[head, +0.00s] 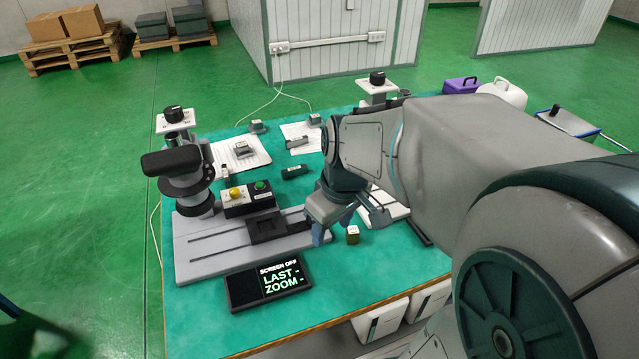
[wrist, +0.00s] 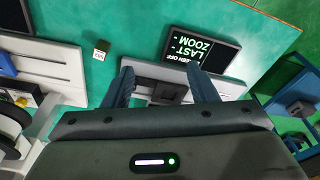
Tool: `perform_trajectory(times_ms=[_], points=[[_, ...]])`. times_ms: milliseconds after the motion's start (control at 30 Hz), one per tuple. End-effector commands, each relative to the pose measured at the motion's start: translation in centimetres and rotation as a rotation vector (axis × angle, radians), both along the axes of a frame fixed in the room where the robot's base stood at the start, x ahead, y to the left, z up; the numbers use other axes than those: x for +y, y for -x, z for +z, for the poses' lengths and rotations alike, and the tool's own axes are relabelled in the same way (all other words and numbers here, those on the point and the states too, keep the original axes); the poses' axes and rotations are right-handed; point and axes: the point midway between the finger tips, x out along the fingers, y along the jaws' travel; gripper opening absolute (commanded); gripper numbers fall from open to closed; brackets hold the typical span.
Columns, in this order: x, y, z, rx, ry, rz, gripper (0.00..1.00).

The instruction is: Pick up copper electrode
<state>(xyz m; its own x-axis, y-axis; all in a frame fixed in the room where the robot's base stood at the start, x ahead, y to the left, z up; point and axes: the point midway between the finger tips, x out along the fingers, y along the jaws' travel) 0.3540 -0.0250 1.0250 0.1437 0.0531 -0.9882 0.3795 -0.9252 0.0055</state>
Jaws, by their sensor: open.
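A small block (head: 352,235) with brownish-gold sides and a pale, marked top stands on the green table. It is the only copper-like thing I can make out, and I cannot confirm that it is the copper electrode. It also shows in the wrist view (wrist: 102,50), left of and beyond the left fingertip. My gripper (head: 348,224) is open and empty, above the table close to this block. In the wrist view my fingers (wrist: 160,73) point towards a grey base, with nothing between them. The block is apart from both fingers.
A microscope (head: 178,170) stands on a grey base (head: 205,250) with a dark fixture (head: 265,228). A display (head: 268,283) lies in front. A button box (head: 248,199), a dark block (head: 294,171) and paper sheets (head: 258,160) with small metal parts lie behind.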

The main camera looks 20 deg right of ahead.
Motion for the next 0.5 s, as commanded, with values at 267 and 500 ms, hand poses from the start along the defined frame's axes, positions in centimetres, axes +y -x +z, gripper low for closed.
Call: perform_trajectory(times_ms=[267,500], points=[[-5.0,-6.1,-4.5,0.038,-0.070,0.406,0.53],[-10.1,-9.9,-9.7,-0.030,-0.153,0.738,0.53]])
